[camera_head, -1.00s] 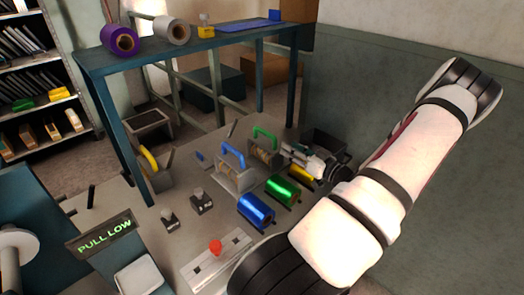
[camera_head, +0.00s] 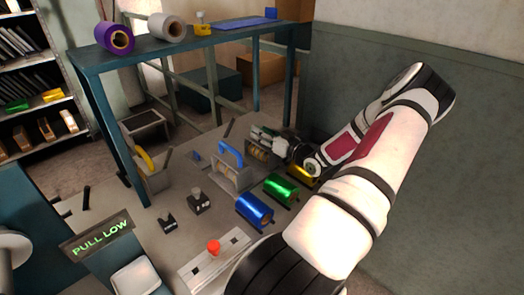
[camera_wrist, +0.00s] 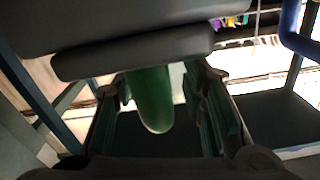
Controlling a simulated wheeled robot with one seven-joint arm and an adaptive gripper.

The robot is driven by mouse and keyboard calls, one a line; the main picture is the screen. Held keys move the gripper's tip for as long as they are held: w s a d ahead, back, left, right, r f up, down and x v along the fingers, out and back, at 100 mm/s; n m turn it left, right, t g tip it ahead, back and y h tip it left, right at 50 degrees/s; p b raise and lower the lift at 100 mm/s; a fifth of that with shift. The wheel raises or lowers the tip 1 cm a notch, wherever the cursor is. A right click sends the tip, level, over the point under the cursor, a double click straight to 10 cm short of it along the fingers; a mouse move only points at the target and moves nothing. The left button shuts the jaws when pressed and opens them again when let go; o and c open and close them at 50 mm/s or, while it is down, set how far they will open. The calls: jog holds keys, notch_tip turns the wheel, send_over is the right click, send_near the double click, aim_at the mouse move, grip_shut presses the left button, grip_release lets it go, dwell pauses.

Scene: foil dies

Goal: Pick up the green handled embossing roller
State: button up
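The green handled embossing roller (camera_head: 259,153) stands on the bench behind the blue handled one. In the head view my gripper covers most of its handle. My gripper (camera_head: 260,134) is at that handle, reaching in from the right. In the wrist view the green handle (camera_wrist: 152,102) lies between the two fingers of my gripper (camera_wrist: 162,90), with a gap on each side. The fingers are open and do not look closed on it.
The blue handled roller (camera_head: 230,160) stands close in front. A yellow handled one (camera_head: 147,158) is at left. Blue (camera_head: 254,209), green (camera_head: 281,188) and gold (camera_head: 302,172) foil rolls lie nearby. A teal shelf frame (camera_head: 105,115) and the wall (camera_head: 440,210) bound the space.

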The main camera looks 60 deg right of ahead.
jog(key=shift+w, duration=0.2)
grip_shut()
jog(key=shift+r, duration=0.15)
